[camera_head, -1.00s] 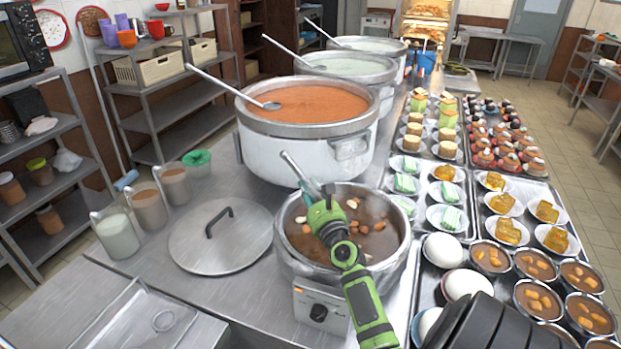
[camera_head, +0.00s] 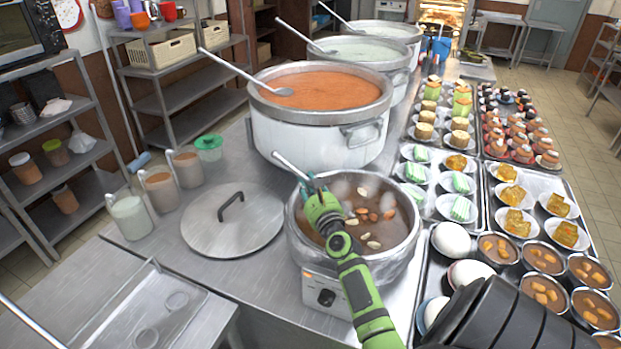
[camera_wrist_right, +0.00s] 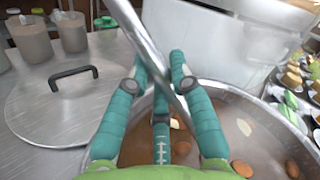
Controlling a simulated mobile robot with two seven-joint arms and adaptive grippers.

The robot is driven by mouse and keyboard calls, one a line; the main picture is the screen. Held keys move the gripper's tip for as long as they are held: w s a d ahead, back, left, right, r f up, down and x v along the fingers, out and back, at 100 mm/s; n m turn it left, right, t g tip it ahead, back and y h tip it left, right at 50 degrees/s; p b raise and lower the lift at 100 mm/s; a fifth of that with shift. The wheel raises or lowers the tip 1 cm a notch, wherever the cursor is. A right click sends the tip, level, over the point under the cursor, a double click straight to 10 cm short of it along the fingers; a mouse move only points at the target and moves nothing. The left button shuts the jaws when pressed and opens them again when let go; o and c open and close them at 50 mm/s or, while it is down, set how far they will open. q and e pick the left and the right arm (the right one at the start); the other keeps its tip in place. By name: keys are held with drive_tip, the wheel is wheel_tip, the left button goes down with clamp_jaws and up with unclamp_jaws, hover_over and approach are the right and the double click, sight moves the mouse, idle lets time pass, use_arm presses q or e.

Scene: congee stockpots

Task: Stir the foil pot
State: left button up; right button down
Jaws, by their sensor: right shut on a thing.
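The foil pot (camera_head: 396,262) is the front pot, with a shiny wrinkled metal wall. It holds brown broth (camera_head: 345,237) with pale and orange-brown pieces. My right gripper (camera_head: 312,188) is above its left far side. It is shut on a metal utensil handle (camera_head: 291,167), which slants up to the left. In the right wrist view, the teal fingers (camera_wrist_right: 160,72) close around the handle (camera_wrist_right: 140,42), with broth below. The utensil's lower end is hidden. My left gripper is not in view.
A large pot of orange congee (camera_head: 320,135) stands close behind. A lid (camera_head: 218,238) lies on the counter to the left, near several containers (camera_head: 160,190). Trays with bowls and snacks (camera_head: 485,222) fill the right side. Dark stacked bowls (camera_head: 500,320) are at the front right.

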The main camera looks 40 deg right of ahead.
drive_tip(key=shift+r, duration=0.15)
wheel_tip(320, 180, up, 10)
drive_tip(key=p, duration=0.9)
drive_tip(key=shift+f, duration=0.25)
drive_tip(key=shift+r, duration=0.4)
wheel_tip(320, 180, up, 4)
drive_tip(key=shift+r, duration=0.25)
